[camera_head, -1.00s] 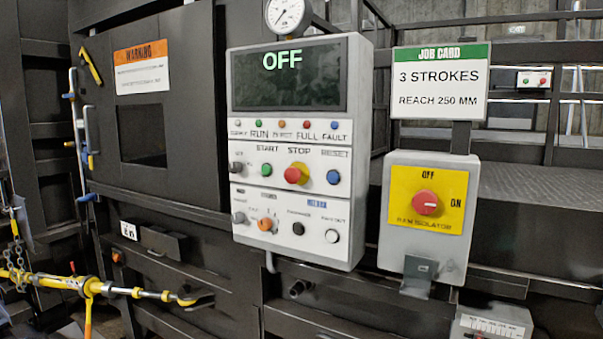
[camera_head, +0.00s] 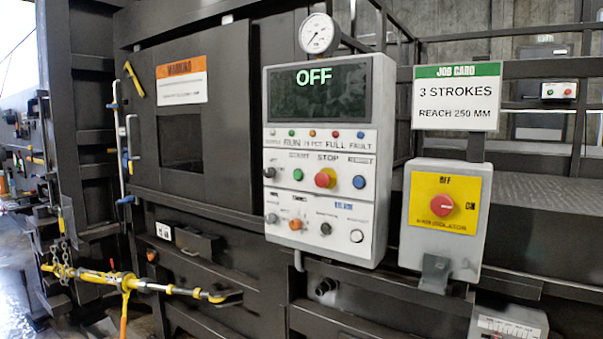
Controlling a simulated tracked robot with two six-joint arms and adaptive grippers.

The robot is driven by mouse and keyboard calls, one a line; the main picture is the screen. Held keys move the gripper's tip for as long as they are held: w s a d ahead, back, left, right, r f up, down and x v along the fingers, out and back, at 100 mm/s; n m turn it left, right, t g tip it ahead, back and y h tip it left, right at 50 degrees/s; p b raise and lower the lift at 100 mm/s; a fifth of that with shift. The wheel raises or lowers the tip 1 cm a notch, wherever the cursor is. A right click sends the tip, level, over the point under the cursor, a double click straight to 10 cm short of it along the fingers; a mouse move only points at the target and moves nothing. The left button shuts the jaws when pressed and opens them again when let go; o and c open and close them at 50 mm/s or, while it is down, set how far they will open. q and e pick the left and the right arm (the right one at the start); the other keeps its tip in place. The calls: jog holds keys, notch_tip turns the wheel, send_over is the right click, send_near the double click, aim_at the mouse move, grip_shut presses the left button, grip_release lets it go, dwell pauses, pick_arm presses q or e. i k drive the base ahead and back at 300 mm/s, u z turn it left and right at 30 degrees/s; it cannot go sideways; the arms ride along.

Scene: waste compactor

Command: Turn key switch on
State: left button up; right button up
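The control panel (camera_head: 326,160) is a light grey box on the dark machine, right of the picture's middle. Its screen (camera_head: 318,92) reads OFF. A small dark key switch (camera_head: 269,172) appears at the left of its button row, beside the green start button (camera_head: 298,175), but its position is too small to read. The red stop button (camera_head: 325,178) and the blue reset button (camera_head: 359,182) are on the same row. The red isolator knob (camera_head: 441,205) sits on a yellow plate on a grey box, with OFF above and ON at right. Neither gripper shows.
A job card (camera_head: 457,96) reads 3 strokes, reach 250 mm. A pressure gauge (camera_head: 319,34) stands above the panel. A yellow ratchet bar (camera_head: 135,283) with a chain sticks out at lower left. A small grey box (camera_head: 507,326) with a scale is at lower right.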

aim_at(269, 172)
jog(key=i, duration=0.85)
jog(key=u, duration=0.35)
jog(key=k, duration=1.1)
jog(key=u, duration=1.1)
jog(key=i, duration=1.2)
jog(key=z, duration=0.65)
jog(key=i, duration=0.9)
jog(key=z, duration=0.4)
jog(key=k, duration=0.1)
jog(key=z, duration=0.3)
